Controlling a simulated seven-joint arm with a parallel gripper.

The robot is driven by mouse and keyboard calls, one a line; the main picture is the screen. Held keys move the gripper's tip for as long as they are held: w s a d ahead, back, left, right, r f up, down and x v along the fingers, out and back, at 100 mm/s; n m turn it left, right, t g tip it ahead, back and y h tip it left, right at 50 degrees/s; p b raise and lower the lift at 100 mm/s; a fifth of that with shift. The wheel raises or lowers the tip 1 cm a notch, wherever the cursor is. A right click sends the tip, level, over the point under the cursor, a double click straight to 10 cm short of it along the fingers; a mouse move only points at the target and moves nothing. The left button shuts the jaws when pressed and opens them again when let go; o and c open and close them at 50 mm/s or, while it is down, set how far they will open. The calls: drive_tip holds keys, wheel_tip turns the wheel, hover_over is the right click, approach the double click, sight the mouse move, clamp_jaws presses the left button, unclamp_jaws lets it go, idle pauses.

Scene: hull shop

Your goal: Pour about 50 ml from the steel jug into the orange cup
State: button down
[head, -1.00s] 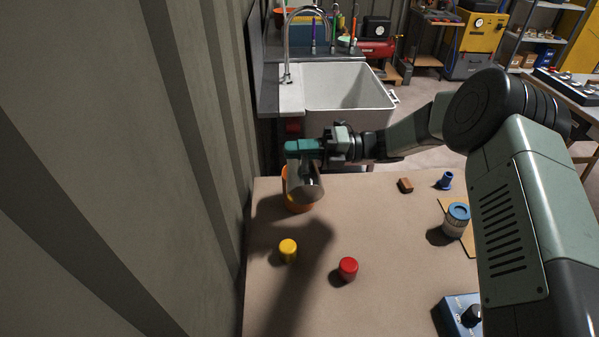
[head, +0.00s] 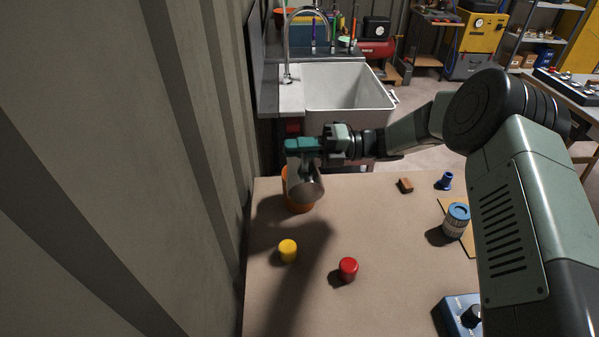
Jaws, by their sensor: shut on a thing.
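The steel jug (head: 308,186) is held above the far left of the table, in front of and over the orange cup. It is tilted. Its mouth and any liquid are not clear to see. The orange cup (head: 299,207) stands on the table, partly hidden behind the jug; its inside cannot be seen. My gripper (head: 300,147), with teal fingers, is shut on the jug from the right side.
A yellow cylinder (head: 288,250) and a red cylinder (head: 348,269) stand on the table (head: 385,235). A brown block (head: 405,185), a blue part (head: 445,181) and a blue-lidded jar (head: 456,220) are to the right. A wall (head: 205,130) rises close to the left. A sink (head: 345,90) lies beyond.

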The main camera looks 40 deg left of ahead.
sight(301, 183)
drive_tip(key=shift+r, duration=0.1)
idle(0.3)
drive_tip(key=s+d, duration=0.1)
drive_tip(key=d+f+n, duration=0.1)
drive_tip(key=s+d+n, duration=0.1)
drive_tip(key=shift+s+f, duration=0.25)
drive_tip(key=shift+s, duration=0.05)
drive_tip(key=shift+s+d+f+n, duration=0.4)
drive_tip(key=shift+f+n, duration=0.15)
drive_tip(key=shift+n, duration=0.45)
drive_tip(key=shift+s+d+n, duration=0.4)
drive_tip(key=shift+d+n, duration=0.05)
drive_tip(key=shift+n, duration=0.55)
drive_tip(key=s+d+f+n+h, duration=0.1)
drive_tip(key=s+d+f+n, duration=0.4)
drive_tip(key=f+n, duration=0.4)
drive_tip(key=shift+s+d+f+n, duration=0.3)
drive_tip(key=shift+d+f+n, duration=0.15)
drive_tip(key=shift+n, duration=0.75)
